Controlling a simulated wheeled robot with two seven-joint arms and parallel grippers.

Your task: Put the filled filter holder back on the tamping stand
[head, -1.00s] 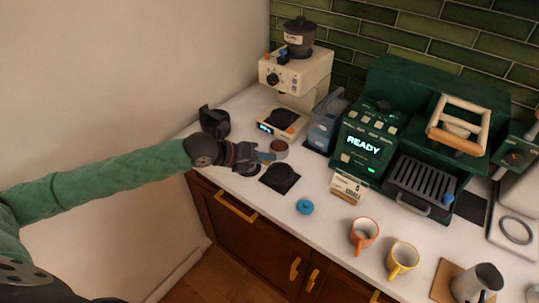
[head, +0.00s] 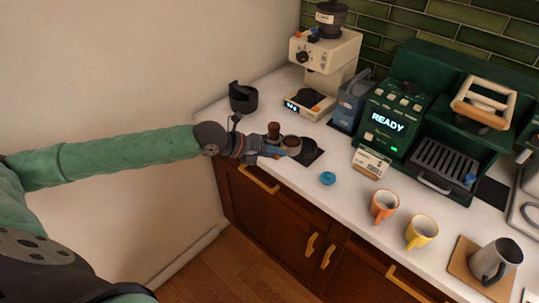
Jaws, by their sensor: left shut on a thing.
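My left gripper (head: 266,150) is shut on the filter holder (head: 291,142), whose round cup shows brown contents at the top. The cup looks upright, at the left edge of the dark square tamping stand (head: 313,158), and covers part of it. I cannot tell whether the cup touches the stand or is just above it. The fingers hide most of the holder's handle. My right gripper is not in view.
A brown upright knob-like thing (head: 273,130) stands just behind the gripper. A black open container (head: 243,98), cream grinder (head: 318,65) and blue-grey jug (head: 352,100) stand behind. A blue disc (head: 327,178) and orange mug (head: 384,205) lie to the right.

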